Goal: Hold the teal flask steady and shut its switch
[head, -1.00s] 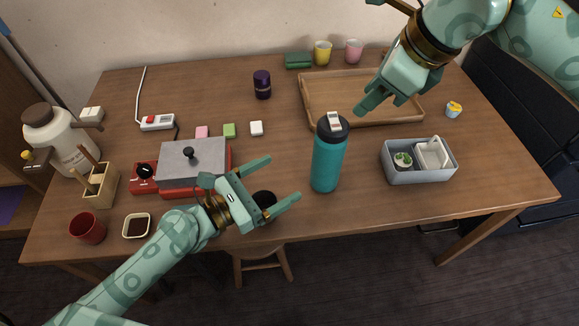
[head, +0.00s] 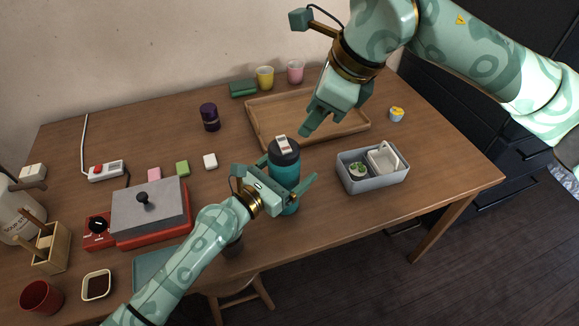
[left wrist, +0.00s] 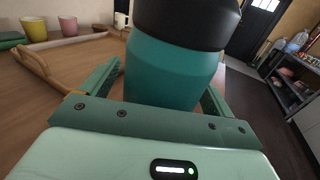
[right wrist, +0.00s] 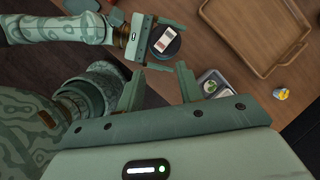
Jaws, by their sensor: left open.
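The teal flask (head: 284,172) stands upright near the table's front edge. On its black lid sits a small pale switch (head: 282,144); it also shows in the right wrist view (right wrist: 167,38), with its position hard to read. My left gripper (head: 291,167) is open, with its fingers on either side of the flask's upper body. In the left wrist view the flask (left wrist: 170,72) fills the space between the fingers; I cannot tell if they touch it. My right gripper (head: 312,126) is open and empty, above and behind the flask; its fingers show apart in its wrist view (right wrist: 161,80).
A wooden tray (head: 350,131) lies behind the flask. A grey bin (head: 376,182) with a small plant stands right of it. A red-based grey box (head: 150,208) is at left. A purple jar (head: 210,117) and small coloured blocks stand farther back.

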